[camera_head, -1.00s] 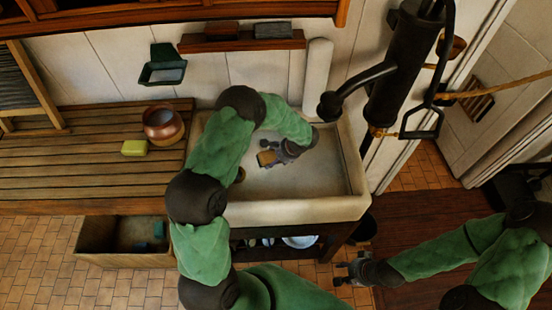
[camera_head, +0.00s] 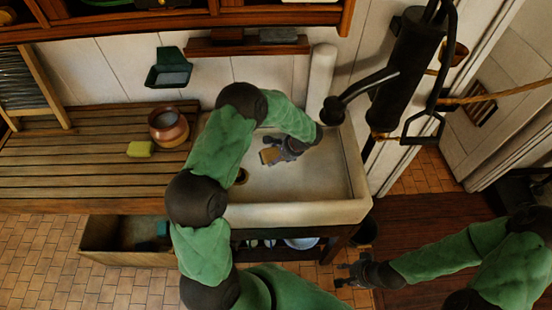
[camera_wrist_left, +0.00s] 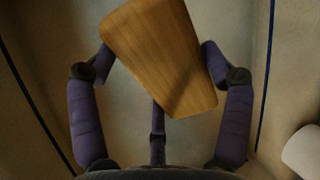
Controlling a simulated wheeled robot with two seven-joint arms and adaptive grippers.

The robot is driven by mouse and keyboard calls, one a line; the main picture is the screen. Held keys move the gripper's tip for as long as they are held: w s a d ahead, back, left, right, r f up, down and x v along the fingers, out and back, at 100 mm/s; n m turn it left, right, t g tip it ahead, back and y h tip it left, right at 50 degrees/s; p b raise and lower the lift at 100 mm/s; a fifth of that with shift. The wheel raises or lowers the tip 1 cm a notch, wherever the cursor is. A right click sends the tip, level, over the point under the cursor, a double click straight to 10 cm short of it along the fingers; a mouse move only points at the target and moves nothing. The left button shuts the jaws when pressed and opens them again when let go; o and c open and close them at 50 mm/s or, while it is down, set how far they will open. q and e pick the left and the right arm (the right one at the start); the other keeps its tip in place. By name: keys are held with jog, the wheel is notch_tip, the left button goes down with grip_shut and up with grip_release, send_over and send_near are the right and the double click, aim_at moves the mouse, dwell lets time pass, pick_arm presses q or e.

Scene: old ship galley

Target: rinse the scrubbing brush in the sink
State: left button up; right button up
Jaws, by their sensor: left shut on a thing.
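The scrubbing brush (camera_head: 268,156) shows as a small tan wooden block in the head view. In the left wrist view its wooden back (camera_wrist_left: 160,55) lies tilted between two purple fingers. My left gripper (camera_head: 274,154) is shut on it, inside the pale sink (camera_head: 300,212). The bristles are hidden, and I cannot tell whether the brush touches the sink bottom. A dark round drain (camera_head: 241,176) shows at the left of the basin, partly behind my arm. My right gripper (camera_head: 340,273) is empty, its fingers apart, above the floor in front of the sink.
A black pump (camera_head: 397,85) with its spout stands at the sink's right. A copper pot (camera_head: 168,127) and a yellow-green sponge (camera_head: 140,149) are on the slatted wooden counter (camera_head: 70,175). A green wall holder (camera_head: 169,70) hangs behind. An open wooden box (camera_head: 125,258) is below.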

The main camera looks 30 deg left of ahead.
pick_arm(q)
jog(key=shift+r+p, duration=2.35)
jog(key=shift+r, duration=2.65)
jog(key=shift+r, duration=0.1)
notch_tip(320, 180, up, 4)
jog(key=shift+f+p, duration=0.1)
jog(key=shift+p, duration=0.75)
jog(key=shift+f, duration=0.1)
